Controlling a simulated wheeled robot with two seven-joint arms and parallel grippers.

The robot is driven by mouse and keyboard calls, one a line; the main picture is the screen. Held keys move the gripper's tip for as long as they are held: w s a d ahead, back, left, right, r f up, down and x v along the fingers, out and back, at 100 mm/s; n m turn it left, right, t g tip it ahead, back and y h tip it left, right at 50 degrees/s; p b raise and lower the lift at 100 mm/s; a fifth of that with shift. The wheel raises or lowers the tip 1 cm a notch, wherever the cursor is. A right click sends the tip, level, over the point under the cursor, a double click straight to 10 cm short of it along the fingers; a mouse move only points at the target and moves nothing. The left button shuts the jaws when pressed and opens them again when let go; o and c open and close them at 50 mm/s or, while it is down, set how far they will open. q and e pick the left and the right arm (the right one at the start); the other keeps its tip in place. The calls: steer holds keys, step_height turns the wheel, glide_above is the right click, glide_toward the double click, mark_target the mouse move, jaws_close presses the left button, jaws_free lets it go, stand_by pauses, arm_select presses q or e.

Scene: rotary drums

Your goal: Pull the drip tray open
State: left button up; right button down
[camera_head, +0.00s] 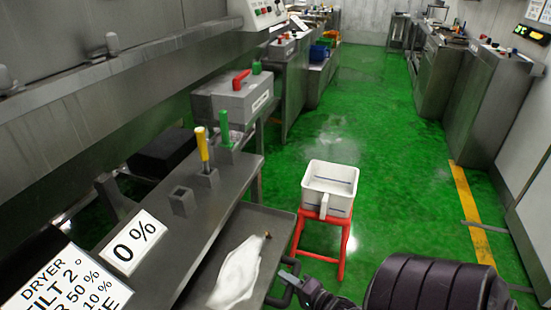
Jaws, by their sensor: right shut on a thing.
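The drip tray (262,220) is a shallow grey metal tray at the bottom centre, beside the dark bench. A white patch and a small brown bit lie in it. Its dark bar handle (291,265) stands out from the tray's right side. My right gripper (290,284) comes in from the lower right and is shut on the handle; its fingertips are small and dark here, and my forearm fills the bottom right. How far the tray is out is hard to tell, as its near end is cut off by the frame. My left gripper is not in view.
A white tub (330,176) stands on a red stool (322,228) just beyond the tray. Yellow (202,145) and green (224,126) levers rise from the bench (225,178). A "0 %" sign (134,242) is at left. Green floor (390,190) is open to the right.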

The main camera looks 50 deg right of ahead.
steer(key=shift+s+d, duration=0.1)
steer(key=shift+s, duration=0.2)
steer(key=c, duration=1.2)
jaws_free()
steer(key=shift+c, duration=0.2)
steer(key=s+r, duration=0.1)
steer(key=s, duration=0.6)
steer(key=shift+s+r, duration=0.2)
steer(key=shift+s, duration=0.15)
